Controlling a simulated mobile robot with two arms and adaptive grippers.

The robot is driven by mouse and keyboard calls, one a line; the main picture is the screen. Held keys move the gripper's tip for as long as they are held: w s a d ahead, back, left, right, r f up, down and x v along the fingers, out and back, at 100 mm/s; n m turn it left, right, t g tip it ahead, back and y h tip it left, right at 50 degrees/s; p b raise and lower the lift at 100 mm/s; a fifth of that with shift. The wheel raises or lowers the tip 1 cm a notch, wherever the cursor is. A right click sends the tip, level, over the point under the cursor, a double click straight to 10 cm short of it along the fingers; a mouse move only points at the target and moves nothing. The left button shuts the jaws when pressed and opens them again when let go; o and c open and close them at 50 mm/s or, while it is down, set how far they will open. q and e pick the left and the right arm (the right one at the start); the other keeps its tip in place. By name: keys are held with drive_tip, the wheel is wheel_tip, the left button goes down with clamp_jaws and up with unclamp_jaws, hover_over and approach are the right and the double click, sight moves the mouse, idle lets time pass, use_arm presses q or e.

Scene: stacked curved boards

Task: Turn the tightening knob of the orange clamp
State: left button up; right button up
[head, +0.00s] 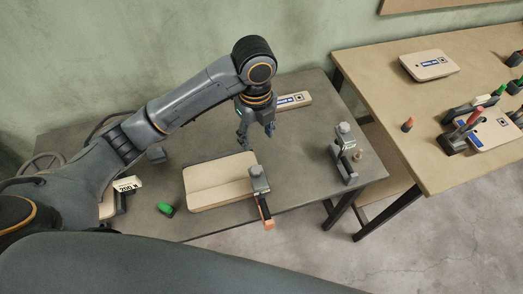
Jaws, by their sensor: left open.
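The orange clamp (269,224) sits at the right end of the pale stacked boards (220,184), at the table's front edge. Its orange part is low at the front, a dark bar runs back from it, and a grey block-like part lies over the board's right end. I cannot clearly make out the tightening knob. My left gripper (256,129) hangs pointing down above the table, behind the clamp and apart from it. It is open with nothing visible between its fingers. My right gripper is not in view.
A second grey clamp (346,155) stands at the right of the dark table (305,205). A labelled board (294,101) lies behind my gripper. A green-topped item (166,209) lies front left. A wooden table (400,115) on the right holds boards and clamps.

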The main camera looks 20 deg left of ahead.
sight(256, 169)
use_arm(q)
drive_tip(key=s+f, duration=0.1)
drive_tip(key=s+f+p, duration=0.1)
drive_tip(key=f, duration=0.1)
drive_tip(key=s+f, duration=0.1)
drive_tip(key=f, duration=0.1)
drive_tip(key=shift+s+d+f+p, duration=0.1)
drive_tip(key=shift+s+f+p, duration=0.05)
drive_tip(key=shift+f+p, duration=0.15)
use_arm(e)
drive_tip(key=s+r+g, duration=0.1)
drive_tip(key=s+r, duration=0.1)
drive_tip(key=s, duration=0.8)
use_arm(q)
drive_tip(key=f, duration=0.2)
drive_tip(key=w+f+p, duration=0.1)
drive_tip(key=shift+w+f, duration=0.1)
drive_tip(key=shift+f, duration=0.25)
wheel_tip(256, 169, down, 2)
drive_tip(key=shift+w+f, duration=0.1)
drive_tip(key=shift+f, duration=0.55)
drive_tip(key=shift+c, duration=1.2)
drive_tip(key=c, duration=0.7)
drive_tip(key=shift+c, duration=1)
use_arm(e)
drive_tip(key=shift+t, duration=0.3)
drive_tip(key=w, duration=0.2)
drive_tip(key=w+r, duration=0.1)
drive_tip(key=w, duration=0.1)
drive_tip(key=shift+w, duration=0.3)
